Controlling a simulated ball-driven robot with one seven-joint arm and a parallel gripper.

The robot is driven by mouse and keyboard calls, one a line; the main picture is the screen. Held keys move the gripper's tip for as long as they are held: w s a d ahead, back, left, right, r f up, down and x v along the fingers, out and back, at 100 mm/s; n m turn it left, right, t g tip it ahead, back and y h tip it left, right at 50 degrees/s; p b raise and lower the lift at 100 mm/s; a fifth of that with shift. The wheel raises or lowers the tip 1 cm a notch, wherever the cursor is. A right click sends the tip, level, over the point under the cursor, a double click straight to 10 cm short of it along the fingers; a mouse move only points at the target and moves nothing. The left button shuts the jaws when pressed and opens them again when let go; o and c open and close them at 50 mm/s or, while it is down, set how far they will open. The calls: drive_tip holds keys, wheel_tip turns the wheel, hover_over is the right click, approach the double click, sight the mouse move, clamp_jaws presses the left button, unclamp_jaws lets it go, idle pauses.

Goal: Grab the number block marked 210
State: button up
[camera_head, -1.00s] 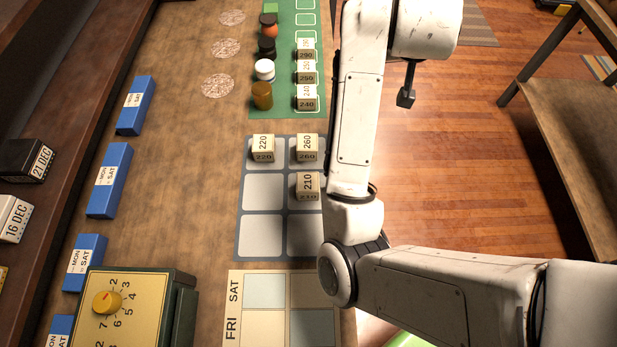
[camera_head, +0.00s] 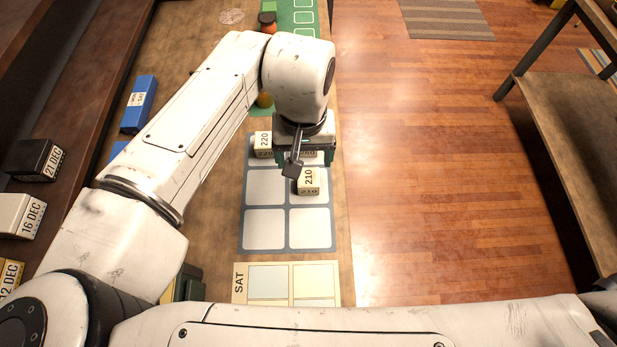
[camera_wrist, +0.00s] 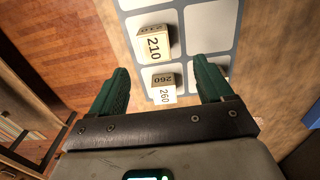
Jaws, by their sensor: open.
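The number block marked 210 (camera_head: 308,181) is a small cream block on a white square of the grey-blue grid mat (camera_head: 287,213). It also shows in the wrist view (camera_wrist: 154,43), beyond my fingertips and a little to the left of the middle. My gripper (camera_wrist: 165,78) is open, with its two green fingers apart and nothing held. The block marked 260 (camera_wrist: 163,87) lies between and below the fingers in that view. In the head view my gripper (camera_head: 303,158) hangs over the mat just behind block 210 and partly hides block 260.
The block marked 220 (camera_head: 263,146) stands left of my gripper on the mat. White squares in front of block 210 are empty. A card marked SAT (camera_head: 268,283) lies nearer. Blue boxes (camera_head: 138,104) line the left. Open floor lies right of the table.

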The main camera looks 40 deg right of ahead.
sight(309, 177)
wheel_tip(309, 177, down, 4)
drive_tip(key=shift+f, duration=0.1)
drive_tip(key=shift+s+d+f+p, duration=0.15)
drive_tip(key=shift+f+p, duration=0.25)
drive_tip(key=shift+f, duration=0.9)
drive_tip(key=shift+s+d+f+p, duration=0.1)
drive_tip(key=shift+s+f+p, duration=0.25)
drive_tip(key=shift+f, duration=0.95)
drive_tip(key=shift+w, duration=0.1)
drive_tip(key=c, duration=1)
